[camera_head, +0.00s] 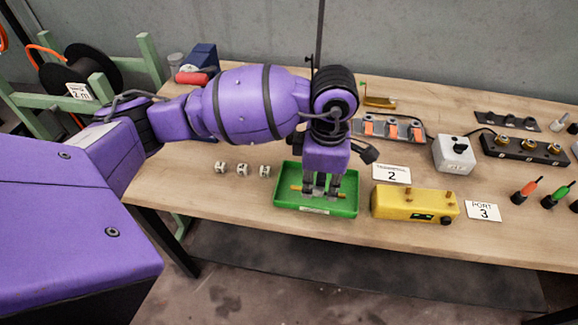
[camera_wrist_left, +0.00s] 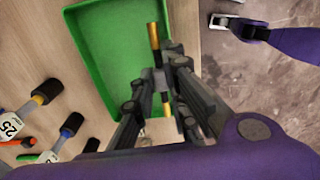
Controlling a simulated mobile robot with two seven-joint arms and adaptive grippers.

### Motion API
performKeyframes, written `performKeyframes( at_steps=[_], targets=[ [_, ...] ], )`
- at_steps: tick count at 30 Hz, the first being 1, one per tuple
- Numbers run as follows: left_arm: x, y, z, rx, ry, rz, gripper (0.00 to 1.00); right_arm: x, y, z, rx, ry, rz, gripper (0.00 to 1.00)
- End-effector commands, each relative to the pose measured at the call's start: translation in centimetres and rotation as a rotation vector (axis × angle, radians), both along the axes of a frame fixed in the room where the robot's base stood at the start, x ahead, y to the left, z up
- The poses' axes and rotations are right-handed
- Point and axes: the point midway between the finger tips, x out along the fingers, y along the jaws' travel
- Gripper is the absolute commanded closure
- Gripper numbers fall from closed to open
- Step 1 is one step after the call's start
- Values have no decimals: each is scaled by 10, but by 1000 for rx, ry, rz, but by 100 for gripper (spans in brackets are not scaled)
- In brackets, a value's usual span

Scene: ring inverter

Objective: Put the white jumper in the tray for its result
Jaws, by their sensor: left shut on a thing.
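My left gripper (camera_head: 318,187) points down over the green tray (camera_head: 281,203) and is shut on a thin jumper (camera_head: 297,188) with brass-coloured ends. The jumper lies crosswise, and its ends show on both sides of the fingers. In the left wrist view, one brass end (camera_wrist_left: 153,37) reaches over the tray (camera_wrist_left: 99,46) and the fingers (camera_wrist_left: 160,80) clasp the middle. The fingers hide most of the body, so its colour is unclear. I cannot tell whether it touches the tray floor. My right gripper (camera_wrist_left: 236,24) appears over the floor, its jaws unclear.
Small white lettered pieces (camera_head: 242,169) stand left of the tray. A yellow box (camera_head: 414,204) with brass posts stands right of it, beside cards marked 2 (camera_head: 391,174) and 3 (camera_head: 484,211). A white knob box (camera_head: 453,153) is behind. The table's front edge is close to the tray.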

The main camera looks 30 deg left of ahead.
Motion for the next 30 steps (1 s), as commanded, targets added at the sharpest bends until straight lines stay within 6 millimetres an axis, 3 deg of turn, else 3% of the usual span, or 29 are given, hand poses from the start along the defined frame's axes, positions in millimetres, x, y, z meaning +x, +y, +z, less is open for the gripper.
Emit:
performKeyframes(
  at_steps=[8,15,26,27,30],
  targets=[
    [14,4,-15,0,-2,1,100,1,1,0,3,-1,-4,100],
    [16,5,-46,-2,-5,-2,100,1,1,0,4,-2,-6,100],
    [16,5,-50,-2,-5,-2,100,-1,0,-2,2,1,-5,100],
    [16,5,-50,-2,-5,-2,85,0,0,-2,1,0,-6,100],
    [16,5,-49,-1,-6,-2,79,0,-1,-1,0,0,-6,100]
  ],
)
